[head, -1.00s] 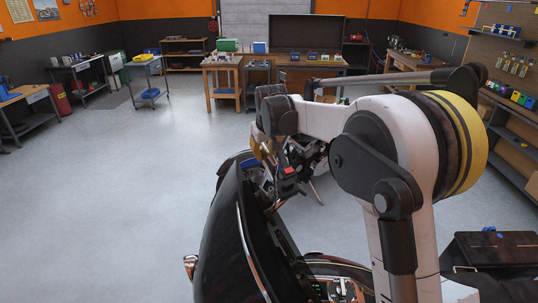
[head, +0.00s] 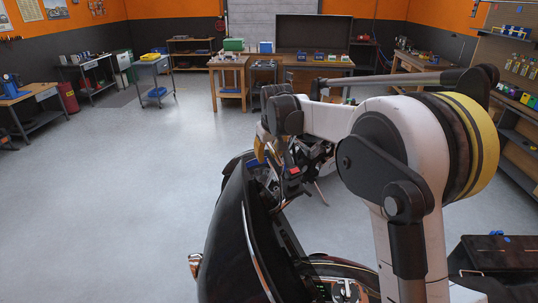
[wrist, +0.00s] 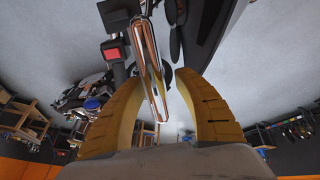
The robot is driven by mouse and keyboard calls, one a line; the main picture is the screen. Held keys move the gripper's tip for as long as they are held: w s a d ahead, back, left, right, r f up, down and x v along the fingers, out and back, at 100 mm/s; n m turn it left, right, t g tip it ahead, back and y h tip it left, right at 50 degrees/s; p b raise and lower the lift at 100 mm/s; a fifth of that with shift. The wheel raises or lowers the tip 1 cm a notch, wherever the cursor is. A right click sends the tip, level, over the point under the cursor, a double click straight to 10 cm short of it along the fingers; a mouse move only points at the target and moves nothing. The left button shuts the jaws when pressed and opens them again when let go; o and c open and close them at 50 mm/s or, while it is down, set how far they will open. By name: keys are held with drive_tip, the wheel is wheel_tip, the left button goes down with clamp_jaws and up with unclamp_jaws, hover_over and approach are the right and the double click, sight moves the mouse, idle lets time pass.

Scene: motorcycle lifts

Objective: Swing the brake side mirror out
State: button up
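In the wrist view a narrow chrome-rimmed piece (wrist: 152,75), which looks like the brake side mirror seen nearly edge-on, lies between my two yellow fingers. My gripper (wrist: 160,80) is open, with a gap on the right of the piece. The left fingertip is close to it; I cannot tell whether they touch. A red switch (wrist: 113,53) on the handlebar controls is just left of the mirror. In the head view my gripper (head: 265,150) is at the handlebar, partly hidden by my arm, and the mirror cannot be made out. The motorcycle's dark windscreen (head: 232,230) stands in front.
The red switch also shows in the head view (head: 294,170), right beside my gripper. A wooden workbench (head: 229,64) and a grey cart (head: 153,72) stand at the back. The floor left of the motorcycle is clear. A dark box-like surface (head: 500,252) is at the lower right.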

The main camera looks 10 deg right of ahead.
drive_tip(key=v, duration=1.2)
drive_tip(key=shift+w, duration=0.1)
